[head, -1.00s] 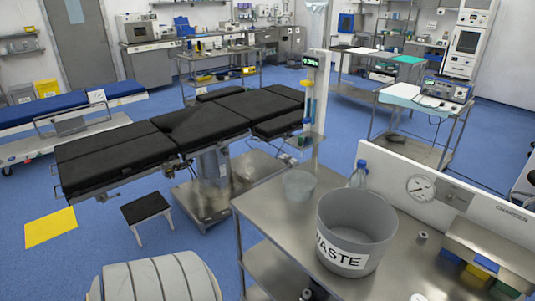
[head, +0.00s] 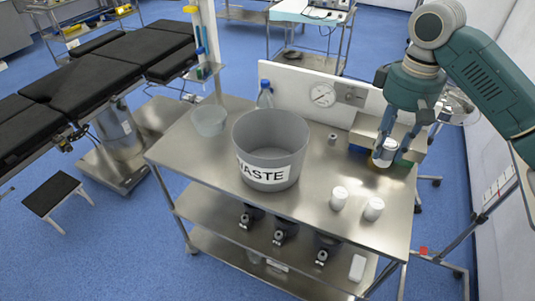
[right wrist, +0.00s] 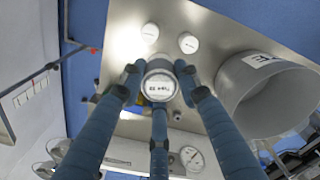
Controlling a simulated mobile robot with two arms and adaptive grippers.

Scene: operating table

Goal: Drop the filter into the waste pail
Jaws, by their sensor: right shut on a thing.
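A grey waste pail (head: 270,150) with a WASTE label stands upright and open on the steel table. It also shows at the right of the right wrist view (right wrist: 262,92). I see nothing in the visible part of its inside. My right gripper (head: 386,150) is to the right of the pail, shut on a white round filter (head: 384,156). In the right wrist view the filter's lettered top (right wrist: 160,87) sits between the fingers; the lettering is too small to read surely. Whether the filter touches the table I cannot tell. My left gripper is not in view.
Two white capped canisters (head: 338,198) (head: 373,209) stand near the table's front right. A clear bowl (head: 209,120) and a bottle (head: 265,95) stand by the pail. A box (head: 365,130) is behind my gripper. The steel table (head: 310,165) is bare between pail and gripper.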

